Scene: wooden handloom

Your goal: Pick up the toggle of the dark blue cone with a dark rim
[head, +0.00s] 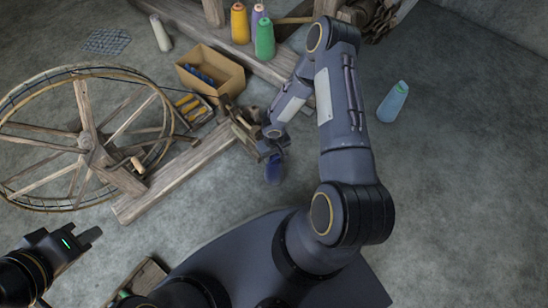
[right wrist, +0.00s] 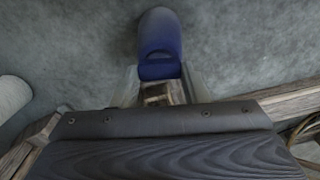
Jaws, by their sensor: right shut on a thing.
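The dark blue cone (head: 274,170) hangs just below my right gripper (head: 270,150) in the head view. In the right wrist view the same blue cone (right wrist: 160,35) lies beyond the fingertips, with a darker band at its near end. A small wooden-looking toggle (right wrist: 162,93) sits between the two pale fingers of my right gripper (right wrist: 163,88), which is shut on it. The cone's rim is partly hidden. My left gripper (head: 88,238) is at the lower left, apart from everything; its finger gap is not clear.
A spinning wheel (head: 85,140) stands at left on a wooden beam (head: 180,175). A cardboard box (head: 225,70) and yellow, purple and green cones (head: 264,38) are at the back.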

